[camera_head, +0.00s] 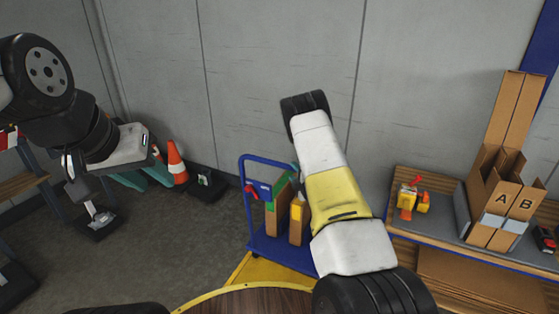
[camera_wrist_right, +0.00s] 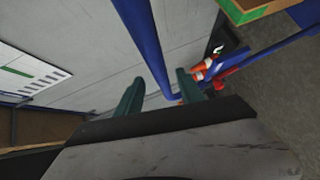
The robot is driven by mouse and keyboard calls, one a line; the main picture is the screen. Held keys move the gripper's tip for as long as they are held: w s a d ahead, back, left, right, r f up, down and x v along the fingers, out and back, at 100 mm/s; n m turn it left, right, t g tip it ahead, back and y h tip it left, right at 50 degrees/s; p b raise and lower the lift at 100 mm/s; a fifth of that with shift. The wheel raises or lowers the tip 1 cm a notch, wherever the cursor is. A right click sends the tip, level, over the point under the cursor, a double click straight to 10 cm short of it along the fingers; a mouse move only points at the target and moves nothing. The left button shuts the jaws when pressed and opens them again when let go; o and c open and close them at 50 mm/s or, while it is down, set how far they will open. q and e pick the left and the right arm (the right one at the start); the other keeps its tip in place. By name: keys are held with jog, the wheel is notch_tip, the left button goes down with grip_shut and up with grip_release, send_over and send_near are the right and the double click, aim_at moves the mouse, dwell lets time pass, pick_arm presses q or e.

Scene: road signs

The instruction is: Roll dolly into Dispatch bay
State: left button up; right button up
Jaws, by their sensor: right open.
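The blue dolly (camera_head: 265,242) stands by the grey wall, carrying upright brown boxes with green and yellow parts. Its upright handle frame (camera_head: 262,159) is at its left end. My right arm reaches across its right part and hides most of my right gripper in the head view. In the right wrist view my right gripper (camera_wrist_right: 158,82) is open, with a blue handle bar (camera_wrist_right: 150,45) running between or just beyond its green fingers; contact cannot be told. My left gripper (camera_head: 145,178) appears open and empty, left of the dolly. No Dispatch bay label is readable.
A yellow floor edge (camera_head: 238,268) shows beside the dolly. A round wooden top (camera_head: 245,303) with a yellow rim is in front. An orange cone (camera_head: 176,163) stands near my left gripper. A bench (camera_head: 428,240) with cardboard holders is at right. Grey floor is open at left.

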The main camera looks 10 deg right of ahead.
aim_at(291, 170)
jog(key=x, duration=0.5)
jog(key=shift+w, duration=0.15)
grip_shut()
jog(key=shift+f, duration=0.1)
dwell(1.2)
